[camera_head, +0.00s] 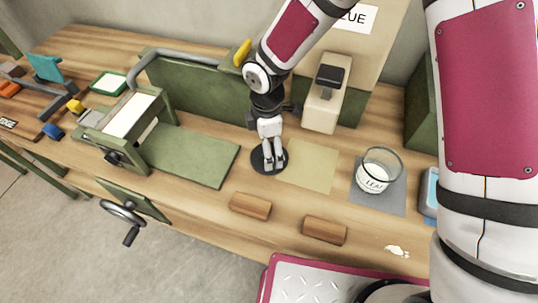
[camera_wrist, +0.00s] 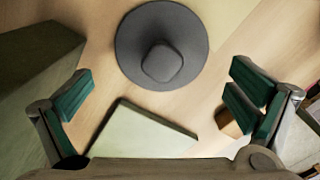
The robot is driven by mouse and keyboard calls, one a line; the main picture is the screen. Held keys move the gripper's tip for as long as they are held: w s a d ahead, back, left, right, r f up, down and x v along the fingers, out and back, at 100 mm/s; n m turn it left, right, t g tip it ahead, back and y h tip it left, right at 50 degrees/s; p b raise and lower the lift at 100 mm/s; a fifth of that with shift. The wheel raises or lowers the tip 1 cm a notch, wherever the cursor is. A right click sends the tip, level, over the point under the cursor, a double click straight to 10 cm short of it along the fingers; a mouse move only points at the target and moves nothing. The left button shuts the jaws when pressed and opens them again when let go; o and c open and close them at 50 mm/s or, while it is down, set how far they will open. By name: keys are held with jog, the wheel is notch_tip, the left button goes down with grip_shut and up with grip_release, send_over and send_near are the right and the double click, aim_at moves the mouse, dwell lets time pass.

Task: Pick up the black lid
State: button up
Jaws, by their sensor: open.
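The black lid (camera_head: 257,161) is a flat dark disc lying on the wooden table, beside the pale yellow mat. My gripper (camera_head: 270,167) points down over it and hides part of it. In the wrist view the lid (camera_wrist: 133,48) shows whole, with a raised rounded knob (camera_wrist: 161,63) at its middle. There, my gripper (camera_wrist: 160,92) has its green-padded fingers spread wide. The lid lies towards the top of that picture, beyond the fingertips, and nothing is held between the fingers.
A clear open jar (camera_head: 375,174) labelled LEAF stands on a grey mat to the right. Wooden blocks (camera_head: 250,206) (camera_head: 325,231) lie near the front edge. A green press bed (camera_head: 195,158) is left of the lid, and a beige box-like device (camera_head: 323,108) stands behind.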

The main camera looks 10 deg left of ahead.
jog(key=shift+s+f+p, duration=0.1)
jog(key=shift+f+p, duration=0.25)
jog(key=shift+f, duration=1.5)
jog(key=c, duration=1.2)
